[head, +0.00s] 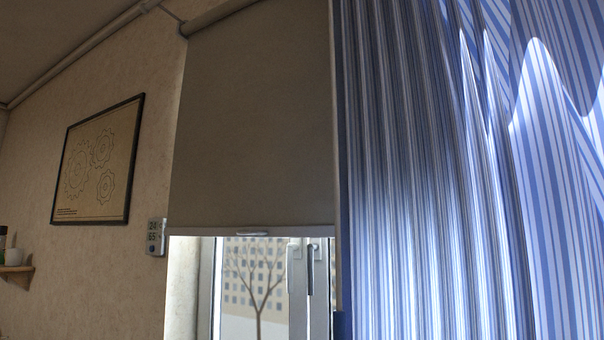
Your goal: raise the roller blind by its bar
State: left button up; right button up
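The roller blind (255,120) is a dark grey-brown sheet hanging from a roller at the top of the window in the head view. It covers the upper part of the window. Its bar (205,231) runs along the lower edge, with a small light pull tab (253,234) at its middle. Below the bar the window pane (238,275) is uncovered. Neither of my grippers shows in the head view, and nothing is seen touching the bar.
A blue-and-white striped curtain (430,180) hangs right of the blind. Left on the wall are a small display (156,237), a framed gear picture (98,163) and a shelf (16,269) with small items.

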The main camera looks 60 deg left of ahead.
aim_at(253, 156)
jog(key=u, duration=1.75)
